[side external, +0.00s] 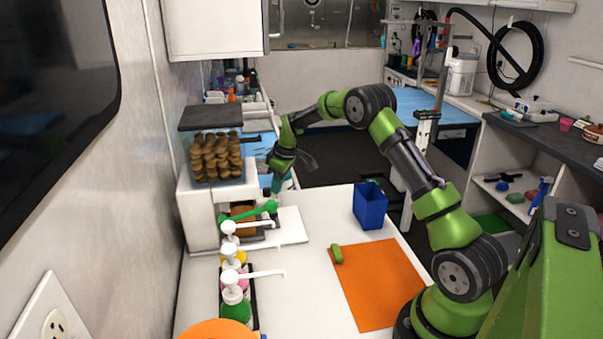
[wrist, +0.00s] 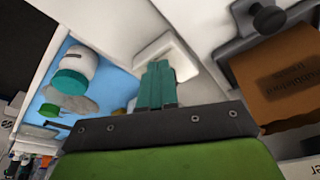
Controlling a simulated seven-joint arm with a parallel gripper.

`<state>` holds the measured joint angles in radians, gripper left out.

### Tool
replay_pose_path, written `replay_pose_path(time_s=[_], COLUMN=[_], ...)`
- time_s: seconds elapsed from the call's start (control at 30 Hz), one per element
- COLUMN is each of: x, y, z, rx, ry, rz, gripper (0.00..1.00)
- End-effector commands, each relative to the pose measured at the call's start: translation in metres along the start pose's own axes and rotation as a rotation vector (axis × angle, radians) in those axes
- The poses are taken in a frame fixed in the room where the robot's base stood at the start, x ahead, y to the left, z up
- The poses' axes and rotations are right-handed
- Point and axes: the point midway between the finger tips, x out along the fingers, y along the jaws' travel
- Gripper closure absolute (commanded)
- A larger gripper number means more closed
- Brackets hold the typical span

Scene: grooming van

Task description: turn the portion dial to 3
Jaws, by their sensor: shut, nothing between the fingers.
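The treat dispenser (side external: 196,205) is a white box at the left of the counter, with a clear hopper (side external: 216,158) full of brown biscuits. My gripper (side external: 278,184) is at the dispenser's right side, its teal fingers pointing down. In the wrist view my gripper (wrist: 158,75) has its two fingers together and empty, in front of a white block (wrist: 165,55); I cannot tell whether they touch it. A dark round knob (wrist: 268,17) on a grey part shows at upper right, apart from the fingers. No numbered dial face or setting is readable in either view.
A brown lettered box (wrist: 278,78) is right of the fingers in the wrist view. A blue bin (side external: 370,206) and orange mat (side external: 375,285) lie to the right.

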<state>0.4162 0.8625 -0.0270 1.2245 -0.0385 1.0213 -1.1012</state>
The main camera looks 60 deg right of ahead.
Motion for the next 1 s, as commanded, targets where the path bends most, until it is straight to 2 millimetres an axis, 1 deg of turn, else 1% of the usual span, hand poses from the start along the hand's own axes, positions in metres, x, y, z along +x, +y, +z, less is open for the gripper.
replay_pose_path(time_s=[0.47, 0.83, 1.0], x=[0.0006, 0.0005, 0.0001], y=[-0.0013, -0.0076, -0.0074], z=[-0.0025, -0.0034, -0.0022], rx=[-0.001, -0.004, -0.004], ry=[0.001, 0.003, 0.004], rz=[-0.001, -0.004, -0.003], gripper=[1.0, 1.0, 1.0])
